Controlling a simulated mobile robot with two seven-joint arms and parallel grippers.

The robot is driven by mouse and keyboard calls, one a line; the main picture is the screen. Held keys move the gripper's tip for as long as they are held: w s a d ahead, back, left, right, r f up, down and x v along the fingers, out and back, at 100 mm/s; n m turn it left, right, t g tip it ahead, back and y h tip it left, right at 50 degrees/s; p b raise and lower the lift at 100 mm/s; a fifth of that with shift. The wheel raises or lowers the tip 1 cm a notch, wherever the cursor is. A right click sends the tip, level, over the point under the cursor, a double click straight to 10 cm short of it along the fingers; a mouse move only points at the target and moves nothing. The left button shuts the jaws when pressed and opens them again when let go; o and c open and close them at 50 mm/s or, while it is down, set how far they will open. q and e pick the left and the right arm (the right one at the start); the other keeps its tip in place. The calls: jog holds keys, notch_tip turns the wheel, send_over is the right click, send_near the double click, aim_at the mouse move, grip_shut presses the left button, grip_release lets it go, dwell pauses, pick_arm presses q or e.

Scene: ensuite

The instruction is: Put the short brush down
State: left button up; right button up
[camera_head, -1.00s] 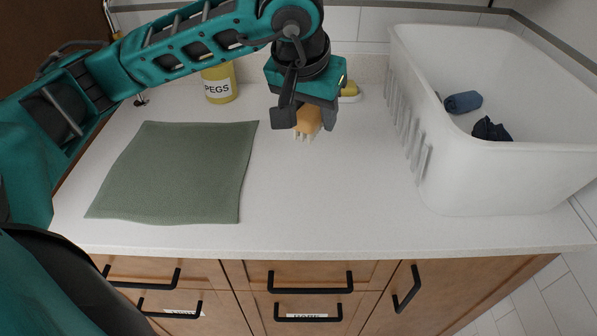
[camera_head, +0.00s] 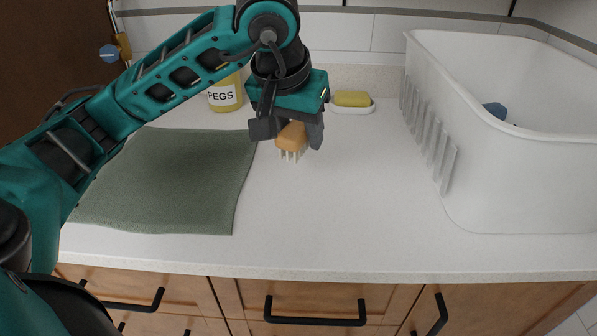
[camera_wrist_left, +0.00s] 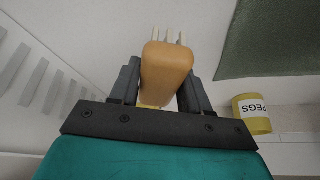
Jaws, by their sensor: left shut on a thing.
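The short brush (camera_head: 291,137) has a tan wooden body and pale bristles. My left gripper (camera_head: 287,132) is shut on it, with a dark finger on each side of the wood. The bristles point down toward the white counter; I cannot tell whether they touch it. In the left wrist view the brush (camera_wrist_left: 166,70) sits between the two fingers (camera_wrist_left: 160,88), its bristles at the far end. My right gripper does not show.
A green cloth (camera_head: 165,185) lies on the counter (camera_head: 330,215) to the left. A yellow PEGS tub (camera_head: 225,95) and a white dish (camera_head: 352,108) with a yellow sponge (camera_head: 351,98) stand behind. A white tub (camera_head: 520,180) is at right. The front middle counter is clear.

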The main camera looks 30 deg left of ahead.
aim_at(302, 176)
pick_arm(q)
notch_tip(302, 176, down, 3)
jog(key=shift+f, duration=0.1)
jog(key=shift+f+b, duration=0.5)
jog(key=shift+f, duration=1.25)
